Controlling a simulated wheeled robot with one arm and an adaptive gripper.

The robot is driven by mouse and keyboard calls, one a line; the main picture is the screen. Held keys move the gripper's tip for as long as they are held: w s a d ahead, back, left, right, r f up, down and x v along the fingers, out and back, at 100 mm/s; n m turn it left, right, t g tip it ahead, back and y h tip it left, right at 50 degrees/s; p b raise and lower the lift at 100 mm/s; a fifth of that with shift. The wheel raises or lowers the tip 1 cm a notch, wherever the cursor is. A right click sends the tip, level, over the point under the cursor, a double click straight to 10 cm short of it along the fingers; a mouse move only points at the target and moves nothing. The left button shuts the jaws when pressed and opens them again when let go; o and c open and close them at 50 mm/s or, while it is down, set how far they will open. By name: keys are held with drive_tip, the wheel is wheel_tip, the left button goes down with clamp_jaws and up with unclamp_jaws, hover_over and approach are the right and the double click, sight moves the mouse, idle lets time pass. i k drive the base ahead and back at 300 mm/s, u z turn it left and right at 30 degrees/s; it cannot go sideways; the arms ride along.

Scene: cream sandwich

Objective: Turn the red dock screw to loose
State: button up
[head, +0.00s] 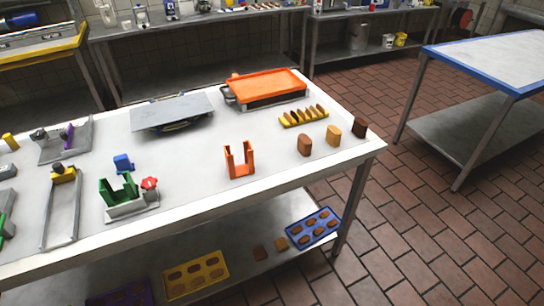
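The red dock screw (150,184) is a small red knob at the right side of a green dock (118,190). The green dock has upright prongs and sits on a grey metal base (133,209) near the front edge of the white table (200,199). The head view is too coarse to tell how far the screw is turned. My gripper is not in view.
A blue block (123,163) stands behind the dock, and a yellow-topped metal frame (63,176) lies to its left. An orange holder (239,160) stands to the right. Bare tabletop lies between dock and orange holder. An orange tray (264,86) sits farther back.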

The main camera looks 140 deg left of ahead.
sight(148, 184)
drive_tip(key=u, duration=4.2)
drive_tip(key=k, duration=0.1)
drive_tip(key=u, duration=0.85)
